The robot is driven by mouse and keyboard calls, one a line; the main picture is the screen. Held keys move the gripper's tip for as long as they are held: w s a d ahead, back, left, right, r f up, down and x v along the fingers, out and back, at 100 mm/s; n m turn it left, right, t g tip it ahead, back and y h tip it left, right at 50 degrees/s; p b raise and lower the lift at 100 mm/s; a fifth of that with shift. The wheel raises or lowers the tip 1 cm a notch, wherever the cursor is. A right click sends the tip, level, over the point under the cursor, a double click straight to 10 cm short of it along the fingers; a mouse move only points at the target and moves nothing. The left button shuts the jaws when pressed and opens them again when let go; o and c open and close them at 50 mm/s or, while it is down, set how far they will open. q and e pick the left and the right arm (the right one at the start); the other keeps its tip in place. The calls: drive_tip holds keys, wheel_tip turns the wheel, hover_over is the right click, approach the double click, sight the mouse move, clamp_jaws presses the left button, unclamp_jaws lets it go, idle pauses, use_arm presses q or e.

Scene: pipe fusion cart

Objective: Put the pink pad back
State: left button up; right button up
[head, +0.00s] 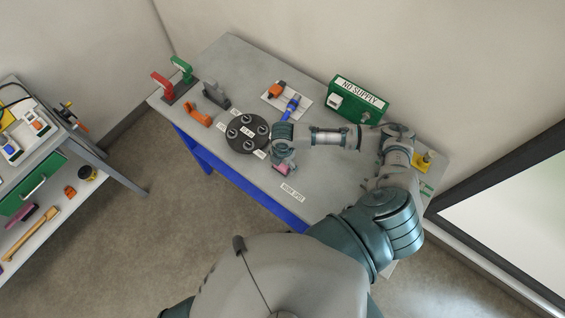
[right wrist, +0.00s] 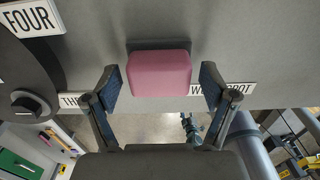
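The pink pad (right wrist: 159,74) shows between the fingers of my right gripper (right wrist: 160,85) in the right wrist view, with a dark part along its far side. The fingers are spread, with a narrow gap on each side of the pad. In the head view the pink pad (head: 281,169) is partly hidden under my right gripper (head: 279,160), beside the black round plate (head: 238,145) with several round knobs. I cannot tell whether the pad rests on the table. My left gripper is not in view.
The grey table (head: 250,182) has a "WORK SPOT" label (head: 292,192) near its front edge. An orange part (head: 197,115), a grey stand (head: 215,95), a white board (head: 272,104) and a green "NO SUPPLY" box (head: 358,98) stand farther back. A tool cart (head: 40,170) is at left.

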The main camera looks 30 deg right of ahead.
wheel_tip(320, 180, up, 12)
idle(0.7)
idle(0.4)
